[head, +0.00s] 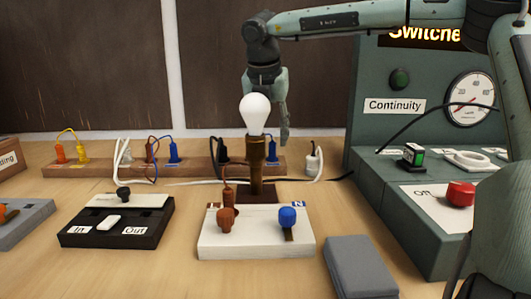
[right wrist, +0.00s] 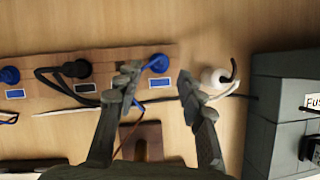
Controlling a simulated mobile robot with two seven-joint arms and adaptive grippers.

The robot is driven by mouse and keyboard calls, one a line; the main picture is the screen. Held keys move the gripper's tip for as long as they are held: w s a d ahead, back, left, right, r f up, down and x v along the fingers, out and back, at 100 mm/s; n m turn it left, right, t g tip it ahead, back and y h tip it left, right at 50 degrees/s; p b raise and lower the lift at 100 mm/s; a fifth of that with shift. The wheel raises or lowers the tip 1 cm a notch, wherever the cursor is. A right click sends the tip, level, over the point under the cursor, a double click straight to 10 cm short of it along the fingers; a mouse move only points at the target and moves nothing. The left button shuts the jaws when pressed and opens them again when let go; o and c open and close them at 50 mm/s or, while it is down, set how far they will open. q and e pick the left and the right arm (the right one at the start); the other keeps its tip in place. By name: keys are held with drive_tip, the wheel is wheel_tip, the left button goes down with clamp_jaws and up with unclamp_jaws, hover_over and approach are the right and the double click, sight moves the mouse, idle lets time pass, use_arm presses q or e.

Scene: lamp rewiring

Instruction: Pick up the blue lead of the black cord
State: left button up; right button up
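In the right wrist view a blue plug-ended lead (right wrist: 155,64) sits at the right end of the wooden rack (right wrist: 108,56), in front of the gap between my fingers. A black plug (right wrist: 78,70) with a black cord is to its left. My right gripper (right wrist: 158,76) is open and empty, its left fingertip close to the blue lead; contact cannot be told. In the head view my right gripper (head: 284,118) points down behind the bulb (head: 255,113), which hides part of it. The lamp also hides the rack's right-hand blue lead there. My left gripper is not in view.
The brass lamp stem (head: 256,165) stands close in front of the right gripper. A white round connector (head: 313,160) with a black cord lies beside the rack. The green tester (head: 420,200) is at right. A switch box (head: 118,222) and white terminal block (head: 256,240) are in front.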

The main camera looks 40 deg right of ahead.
sight(272, 144)
drive_tip(key=x, duration=0.4)
drive_tip(key=shift+w+d+f+p, duration=0.1)
drive_tip(key=shift+d+f+p, duration=0.05)
drive_tip(key=shift+p, duration=0.2)
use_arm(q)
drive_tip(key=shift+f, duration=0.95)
use_arm(e)
drive_tip(key=shift+c, duration=0.4)
clamp_jaws()
